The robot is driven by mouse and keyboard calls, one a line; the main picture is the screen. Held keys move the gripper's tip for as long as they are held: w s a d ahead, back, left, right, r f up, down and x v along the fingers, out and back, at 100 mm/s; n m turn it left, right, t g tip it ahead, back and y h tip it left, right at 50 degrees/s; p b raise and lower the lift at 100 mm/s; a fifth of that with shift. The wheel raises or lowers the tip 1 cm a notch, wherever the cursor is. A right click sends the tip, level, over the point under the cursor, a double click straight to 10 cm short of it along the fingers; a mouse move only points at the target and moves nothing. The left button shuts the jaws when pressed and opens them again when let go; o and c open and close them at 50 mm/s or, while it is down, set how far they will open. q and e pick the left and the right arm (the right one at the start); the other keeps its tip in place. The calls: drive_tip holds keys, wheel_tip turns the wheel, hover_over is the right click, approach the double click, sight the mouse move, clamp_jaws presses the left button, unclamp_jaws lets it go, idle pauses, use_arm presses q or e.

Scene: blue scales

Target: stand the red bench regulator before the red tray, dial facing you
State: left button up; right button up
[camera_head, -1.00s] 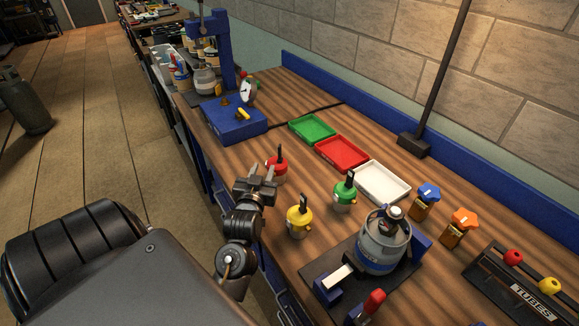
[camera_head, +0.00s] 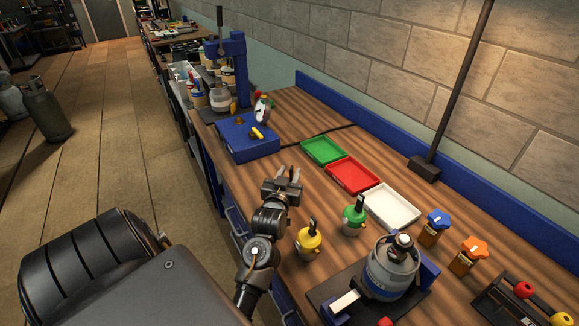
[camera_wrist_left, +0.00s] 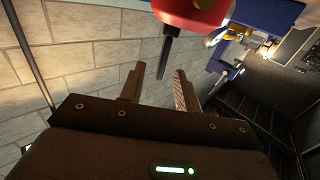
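In the left wrist view, the red bench regulator (camera_wrist_left: 195,14) shows at the top edge as a red body, partly cut off, with a dark stem (camera_wrist_left: 164,60) pointing down. My left gripper (camera_wrist_left: 158,72) is open, and the stem shows between its fingertips with gaps on both sides. In the head view my left gripper (camera_head: 283,176) is over the bench's near side, left of the red tray (camera_head: 352,175). The regulator is hidden there behind the gripper, so I cannot see its dial's facing. The red tray lies between the green and white trays. My right gripper is out of view.
A green regulator (camera_head: 354,218) and a yellow regulator (camera_head: 309,240) stand near the white tray (camera_head: 390,207). The green tray (camera_head: 321,150) and a blue box (camera_head: 247,141) lie farther back. A gas canister (camera_head: 391,270) stands in front. Bare wood shows before the red tray.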

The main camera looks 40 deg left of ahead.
use_arm(q)
drive_tip(key=p+x, duration=0.1)
drive_tip(key=x, duration=0.3)
drive_tip(key=shift+w+a+r, duration=0.15)
drive_tip(key=shift+c, duration=0.4)
clamp_jaws()
drive_tip(key=shift+r, duration=0.1)
idle(0.7)
